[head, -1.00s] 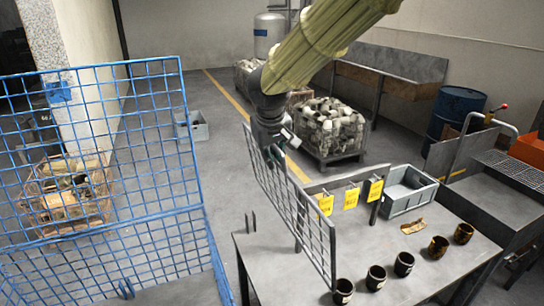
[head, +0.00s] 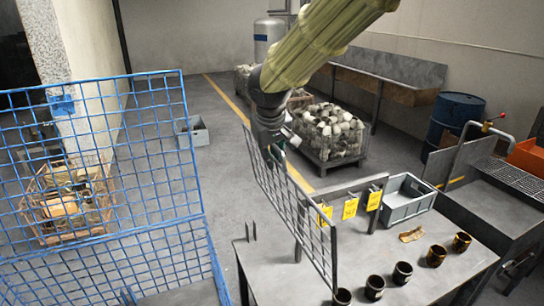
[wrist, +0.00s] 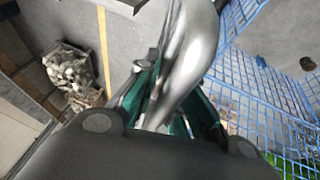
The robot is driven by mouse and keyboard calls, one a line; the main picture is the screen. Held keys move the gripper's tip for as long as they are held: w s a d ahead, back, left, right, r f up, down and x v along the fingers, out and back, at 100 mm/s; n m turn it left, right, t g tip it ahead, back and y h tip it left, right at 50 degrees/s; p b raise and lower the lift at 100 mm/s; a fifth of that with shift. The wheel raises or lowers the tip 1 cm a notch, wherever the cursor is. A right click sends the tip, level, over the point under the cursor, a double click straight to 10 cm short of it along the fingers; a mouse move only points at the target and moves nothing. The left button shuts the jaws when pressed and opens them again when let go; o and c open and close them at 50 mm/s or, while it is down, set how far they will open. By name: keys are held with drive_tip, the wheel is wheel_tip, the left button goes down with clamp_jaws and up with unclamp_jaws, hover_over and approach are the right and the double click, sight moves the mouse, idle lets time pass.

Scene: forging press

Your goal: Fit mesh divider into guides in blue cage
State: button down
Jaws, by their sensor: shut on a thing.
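The mesh divider (head: 287,199) is a grey wire-grid panel with a dark frame, upright and slanting across the head view above the grey table. My gripper (head: 273,158) is shut on its upper left part. In the wrist view, my gripper (wrist: 172,105) shows green-lined fingers around a blurred silvery part; the divider's grid cannot be made out there. The blue cage (head: 115,238) stands at the left of the head view, left of and apart from the divider. Its blue mesh (wrist: 270,105) also shows at the right of the wrist view. I cannot make out the guides clearly.
The grey table (head: 285,268) holds several dark cups, a tag rack (head: 350,208) and a grey bin (head: 407,199). Small dark posts (head: 250,231) stand at its left edge. A wire crate of parts (head: 328,135) stands behind. Floor shows between cage and table.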

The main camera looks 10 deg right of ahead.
drive_tip(key=shift+r+p, duration=0.75)
drive_tip(key=shift+r, duration=0.55)
idle(0.4)
